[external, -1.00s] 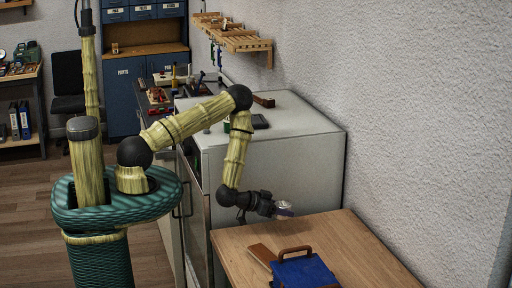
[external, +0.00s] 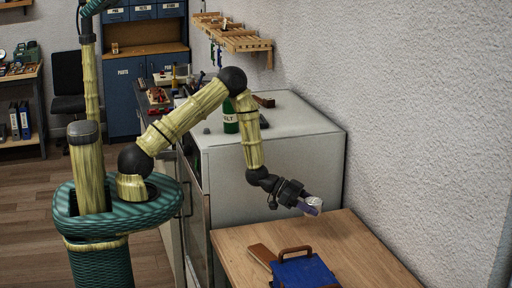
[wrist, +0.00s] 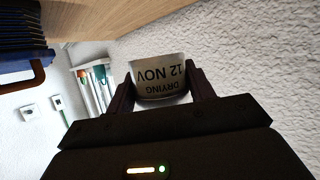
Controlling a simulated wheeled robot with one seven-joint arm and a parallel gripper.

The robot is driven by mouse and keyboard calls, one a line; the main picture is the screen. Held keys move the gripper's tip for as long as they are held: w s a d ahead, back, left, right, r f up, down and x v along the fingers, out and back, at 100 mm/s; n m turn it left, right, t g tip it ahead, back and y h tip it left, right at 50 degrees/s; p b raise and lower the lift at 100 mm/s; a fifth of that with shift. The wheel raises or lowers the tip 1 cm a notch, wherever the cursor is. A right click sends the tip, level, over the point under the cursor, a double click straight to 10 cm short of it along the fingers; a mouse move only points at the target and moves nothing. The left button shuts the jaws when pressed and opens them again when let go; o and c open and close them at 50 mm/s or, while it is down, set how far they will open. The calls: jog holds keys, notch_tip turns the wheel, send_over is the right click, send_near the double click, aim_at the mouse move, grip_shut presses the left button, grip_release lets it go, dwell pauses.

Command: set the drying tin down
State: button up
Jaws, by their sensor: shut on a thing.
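The drying tin (wrist: 158,80) is a small pale tin with a label reading "DRYING 12 NOV", upside down in the wrist view. My gripper (wrist: 160,92) is shut on it, one finger on each side. In the external view the tin (external: 314,204) shows as a small whitish shape at the end of my gripper (external: 306,205). It is held above the wooden table (external: 235,243), near its back edge by the cabinet. The tin's far side is hidden.
A blue case with a brown handle (external: 304,272) stands on the table's front part, with a brown wooden piece (external: 262,254) beside it. The grey cabinet (external: 290,165) stands behind, the white wall (external: 420,130) to the right. The table's right part is clear.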

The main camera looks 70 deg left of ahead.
jog(key=m, duration=0.1)
jog(key=d+g+h, duration=0.1)
jog(key=m+h, duration=0.1)
jog(key=shift+w+d+r+m+g+b, duration=0.15)
jog(key=shift+w+r+m+g+b, duration=0.15)
jog(key=shift+r+g+b, duration=0.1)
jog(key=shift+w+m+g+h+b, duration=0.2)
jog(key=shift+m+g+h+b, duration=0.2)
jog(key=shift+m+g+h, duration=0.45)
jog(key=shift+f+p, duration=0.7)
jog(key=shift+f, duration=2.2)
notch_tip(320, 180, down, 4)
jog(key=shift+r+p, duration=0.15)
jog(key=shift+p, duration=0.45)
jog(key=shift+f, duration=0.2)
